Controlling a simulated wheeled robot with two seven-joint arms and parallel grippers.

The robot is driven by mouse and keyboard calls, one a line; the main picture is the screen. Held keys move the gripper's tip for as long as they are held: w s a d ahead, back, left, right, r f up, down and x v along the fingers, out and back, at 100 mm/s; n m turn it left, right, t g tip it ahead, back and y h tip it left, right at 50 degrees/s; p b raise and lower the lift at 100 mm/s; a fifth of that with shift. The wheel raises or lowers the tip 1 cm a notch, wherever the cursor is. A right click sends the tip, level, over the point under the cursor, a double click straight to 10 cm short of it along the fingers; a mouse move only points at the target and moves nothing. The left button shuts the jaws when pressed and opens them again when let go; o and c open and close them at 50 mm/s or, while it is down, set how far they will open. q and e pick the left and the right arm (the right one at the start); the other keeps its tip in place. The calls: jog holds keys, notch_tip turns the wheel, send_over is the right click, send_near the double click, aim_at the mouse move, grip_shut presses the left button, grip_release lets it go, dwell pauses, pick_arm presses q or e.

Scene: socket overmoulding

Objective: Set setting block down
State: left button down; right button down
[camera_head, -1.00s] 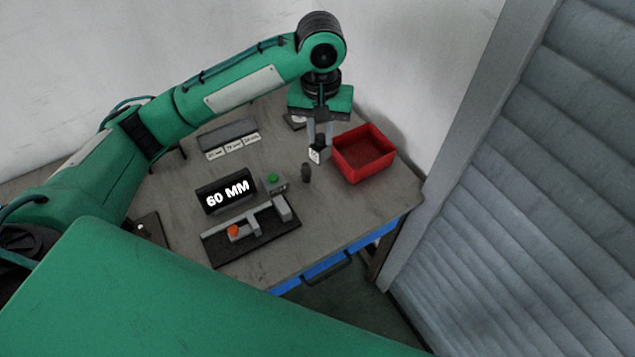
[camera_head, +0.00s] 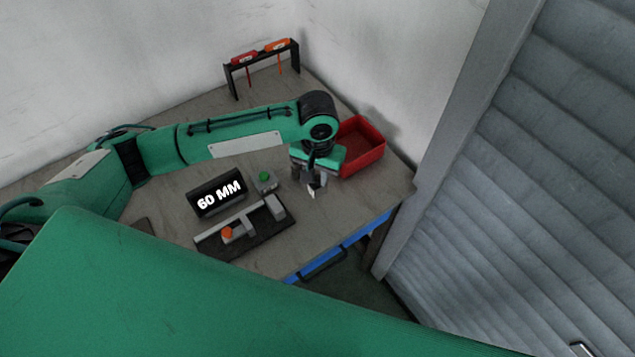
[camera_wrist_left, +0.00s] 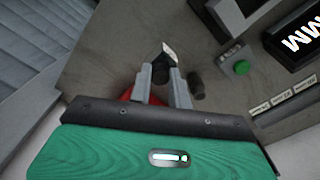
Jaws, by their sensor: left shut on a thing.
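My left gripper (camera_head: 313,186) is over the right part of the table, in front of the red bin. In the left wrist view its fingers (camera_wrist_left: 160,84) are shut on the setting block (camera_wrist_left: 160,71), a small dark block with a white label face. The block's label shows at the fingertips in the head view (camera_head: 311,194). I cannot tell whether the block touches the table. The dark fixture (camera_head: 262,236) with grey bars and an orange knob lies to the left, behind it the display (camera_head: 218,199) reading 60 MM. My right gripper is not in view.
The red bin (camera_head: 372,134) stands just behind the gripper. A small dark cylinder (camera_wrist_left: 196,89) stands close beside the fingers. A green button box (camera_head: 265,181) is to the left. A tool rack (camera_head: 262,54) stands at the back. Bare table lies toward the front right edge.

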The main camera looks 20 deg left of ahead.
aim_at(318, 186)
pick_arm(q)
jog(key=shift+f, duration=0.6)
notch_tip(318, 186, down, 2)
jog(key=shift+f, duration=0.25)
jog(key=shift+f+p, duration=0.3)
jog(key=shift+f, duration=0.05)
jog(key=shift+f, duration=0.15)
jog(key=c, duration=1.3)
grip_release()
